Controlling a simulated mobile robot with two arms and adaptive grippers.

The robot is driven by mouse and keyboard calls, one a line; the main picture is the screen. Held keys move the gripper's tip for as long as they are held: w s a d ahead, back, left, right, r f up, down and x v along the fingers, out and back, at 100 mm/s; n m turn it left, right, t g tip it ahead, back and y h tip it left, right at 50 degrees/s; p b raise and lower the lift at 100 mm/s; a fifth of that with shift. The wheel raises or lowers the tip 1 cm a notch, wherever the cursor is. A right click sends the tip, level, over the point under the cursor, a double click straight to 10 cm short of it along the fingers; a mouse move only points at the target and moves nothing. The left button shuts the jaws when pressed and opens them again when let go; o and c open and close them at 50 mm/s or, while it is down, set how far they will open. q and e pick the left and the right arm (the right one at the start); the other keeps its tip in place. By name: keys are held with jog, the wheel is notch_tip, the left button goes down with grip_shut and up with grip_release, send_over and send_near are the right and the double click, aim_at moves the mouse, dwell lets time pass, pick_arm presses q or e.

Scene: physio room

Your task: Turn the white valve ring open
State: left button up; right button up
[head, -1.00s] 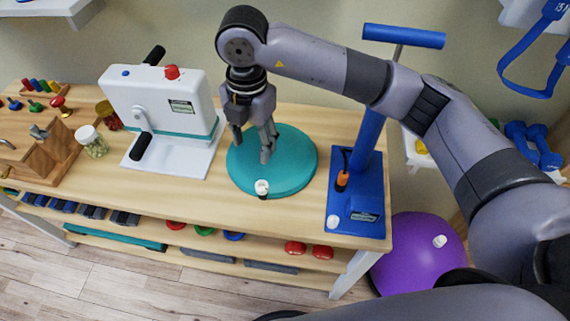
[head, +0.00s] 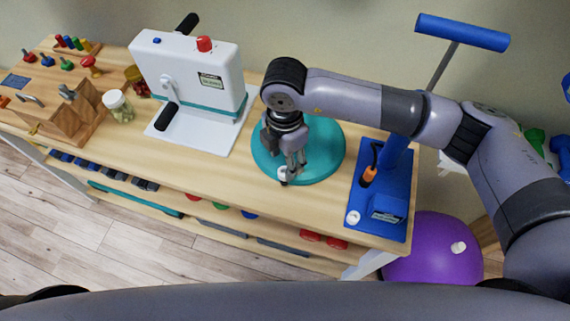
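The white valve ring (head: 283,173) stands at the near edge of a round teal cushion (head: 325,163) on the wooden bench. My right gripper (head: 291,168) reaches down from the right arm, over the cushion's near side. Its fingertips are right at the valve ring and partly cover it. I cannot tell whether they touch it, or whether the fingers are closed. My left gripper is out of view.
A white crank machine (head: 190,75) stands left of the cushion. A blue pump (head: 380,205) with a tall T-handle stands to its right. A jar (head: 118,105) and wooden peg boards are farther left. A purple ball (head: 430,250) is beyond the bench's right end.

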aim_at(285, 167)
notch_tip(285, 167, down, 4)
jog(key=shift+r, duration=0.1)
jog(key=shift+f+p, duration=0.3)
jog(key=shift+f, duration=0.25)
jog(key=c, duration=0.7)
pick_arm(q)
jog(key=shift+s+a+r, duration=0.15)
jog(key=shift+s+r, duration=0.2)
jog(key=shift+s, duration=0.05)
pick_arm(e)
grip_shut()
